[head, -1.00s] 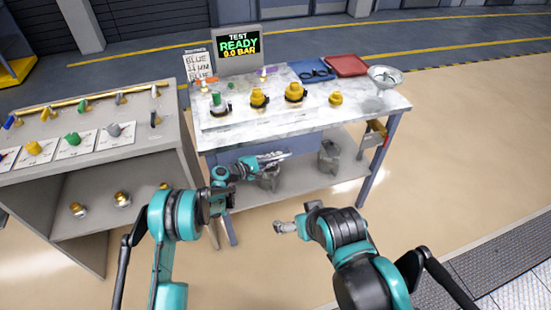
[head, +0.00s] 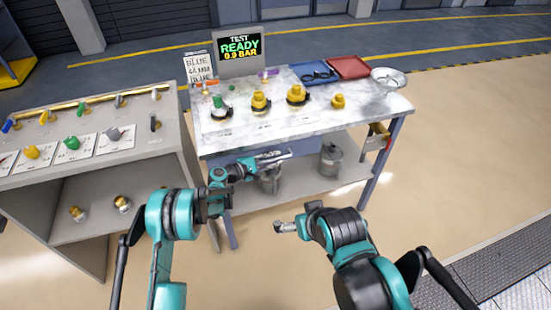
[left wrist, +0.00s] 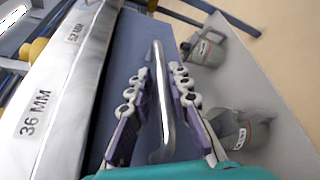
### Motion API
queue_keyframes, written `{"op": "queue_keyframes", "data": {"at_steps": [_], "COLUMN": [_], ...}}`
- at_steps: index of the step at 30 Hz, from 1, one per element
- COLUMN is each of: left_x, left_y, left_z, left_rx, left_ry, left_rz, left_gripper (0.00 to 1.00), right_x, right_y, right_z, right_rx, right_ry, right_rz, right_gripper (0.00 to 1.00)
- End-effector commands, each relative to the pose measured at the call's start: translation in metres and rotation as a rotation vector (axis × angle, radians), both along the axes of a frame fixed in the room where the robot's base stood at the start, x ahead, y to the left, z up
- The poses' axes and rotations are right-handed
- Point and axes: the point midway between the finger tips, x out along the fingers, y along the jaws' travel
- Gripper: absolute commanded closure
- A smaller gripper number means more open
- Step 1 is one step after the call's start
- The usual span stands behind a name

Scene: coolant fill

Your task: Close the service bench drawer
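The service bench (head: 370,110) has a blue drawer (head: 238,156) under its top, partly hidden by my left arm. In the left wrist view the blue drawer front (left wrist: 132,65) carries a metal bar handle (left wrist: 163,100). My left gripper (head: 284,158) is at the drawer front. In the left wrist view its fingers (left wrist: 160,72) are apart, one on each side of the handle, with gaps visible. How far the drawer stands out is hard to tell. My right gripper (head: 279,228) is in front of the bench, away from it; its fingers are too small to judge.
Yellow fittings (head: 297,95), a blue tray (head: 314,73), a red tray (head: 348,67) and a glass bowl (head: 386,80) are on the bench top. Metal cans (head: 330,160) stand on its lower shelf. A grey cabinet (head: 100,180) stands left.

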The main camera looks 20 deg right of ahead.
Motion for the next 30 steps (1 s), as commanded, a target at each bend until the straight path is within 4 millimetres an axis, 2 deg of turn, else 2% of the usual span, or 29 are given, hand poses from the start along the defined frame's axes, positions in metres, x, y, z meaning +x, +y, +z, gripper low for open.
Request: {"op": "queue_keyframes", "data": {"at_steps": [9, 15, 21, 30], "left_x": [-0.022, -0.034, -0.039, -0.039], "left_y": [0.061, 0.092, 0.102, 0.103], "left_z": [0.014, 0.022, 0.024, 0.024], "left_rx": [0.0, -0.001, -0.001, -0.001], "left_ry": [-0.001, 0.0, -0.001, -0.001], "left_rz": [0.005, 0.003, 0.002, 0.002], "left_gripper": [0.81, 0.81, 0.81, 0.81], "right_x": [0.0, 0.0, 0.0, 0.0], "right_y": [0.0, 0.0, 0.0, 0.0], "right_z": [0.0, 0.0, 0.0, 0.0], "right_rx": [0.0, 0.0, 0.0, 0.0], "right_ry": [0.0, 0.0, 0.0, 0.0], "right_rz": [0.0, 0.0, 0.0, 0.0], "right_gripper": [0.0, 0.0, 0.0, 0.0]}}
